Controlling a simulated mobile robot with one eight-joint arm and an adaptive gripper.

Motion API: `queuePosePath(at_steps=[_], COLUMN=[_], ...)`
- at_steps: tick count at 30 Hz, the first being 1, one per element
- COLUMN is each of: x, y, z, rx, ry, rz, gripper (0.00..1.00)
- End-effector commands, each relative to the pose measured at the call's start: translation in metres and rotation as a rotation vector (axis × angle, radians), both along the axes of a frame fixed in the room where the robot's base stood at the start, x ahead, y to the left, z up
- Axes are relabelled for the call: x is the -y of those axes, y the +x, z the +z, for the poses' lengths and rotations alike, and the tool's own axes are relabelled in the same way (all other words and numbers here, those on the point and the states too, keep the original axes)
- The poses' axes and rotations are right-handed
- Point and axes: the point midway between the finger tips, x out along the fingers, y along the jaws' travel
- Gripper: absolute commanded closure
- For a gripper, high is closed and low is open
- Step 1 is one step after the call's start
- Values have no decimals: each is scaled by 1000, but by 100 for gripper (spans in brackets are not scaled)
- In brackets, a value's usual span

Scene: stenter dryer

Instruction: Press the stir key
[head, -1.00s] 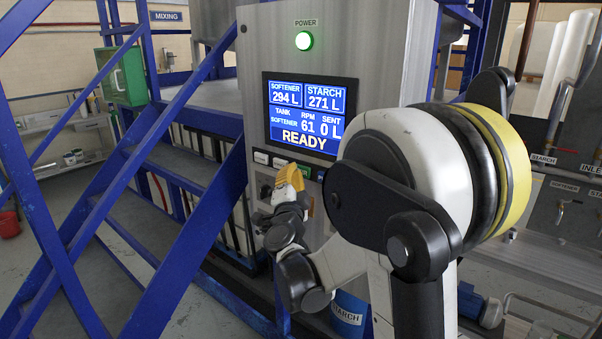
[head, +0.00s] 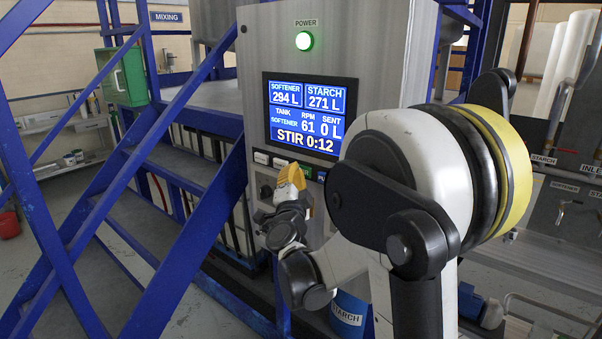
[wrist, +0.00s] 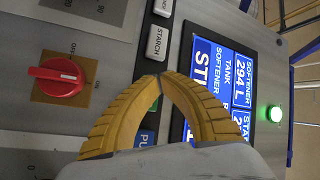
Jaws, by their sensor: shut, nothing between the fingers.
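The control panel's screen (head: 305,116) reads "STIR 0:12" on its bottom line, with softener 294 L, starch 271 L and RPM 61. A row of keys runs below it. A white key (head: 261,157) shows at the left of the row. In the wrist view, the white STARCH key (wrist: 157,42) is clear of my fingers. A green key (wrist: 154,105) and a blue key (wrist: 145,138) are partly hidden behind my yellow fingers. My gripper (wrist: 160,78) is shut and empty, its tips at the key row; whether they touch a key is unclear. It also shows in the head view (head: 293,167).
A red rotary switch (wrist: 58,78) sits on the panel near the keys. The green power lamp (head: 304,40) is lit above the screen. Blue stair rails (head: 120,165) stand left of the panel. A softener outlet tap (head: 562,207) is at the right.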

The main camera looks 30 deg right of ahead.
Motion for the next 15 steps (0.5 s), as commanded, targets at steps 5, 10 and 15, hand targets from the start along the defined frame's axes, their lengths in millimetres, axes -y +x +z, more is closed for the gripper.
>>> queuePosePath(at_steps=[5,10,15], x=[-8,-16,-17], y=[-2,-6,-6], z=[0,0,0], rx=[0,1,0], ry=[-1,1,0], rz=[1,0,0], gripper=[100,100,100])
